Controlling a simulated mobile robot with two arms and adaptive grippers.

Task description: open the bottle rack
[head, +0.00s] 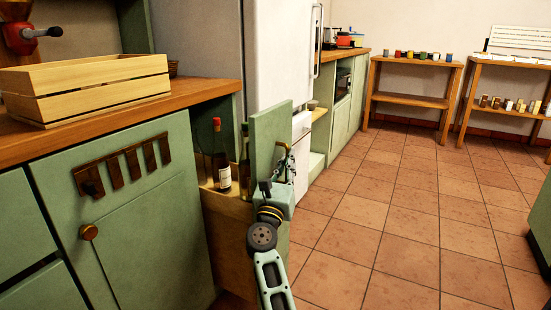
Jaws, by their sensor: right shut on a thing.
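The bottle rack (228,207) is a wooden pull-out unit with a green front panel (268,140). It stands out from the row of green cabinets, with its side showing. Several bottles stand in it, among them a dark bottle with a red cap and pale label (221,160). My right gripper (287,160) is at the outer face of the green panel, shut on the bottle rack at its front. The exact grip on the handle is hard to make out. My left gripper is not in view.
A wooden crate (88,88) sits on the counter (200,92) at left. A white fridge (280,50) stands behind the rack. Tiled floor (400,215) to the right is clear. Shelf tables (413,100) with small items stand at the back.

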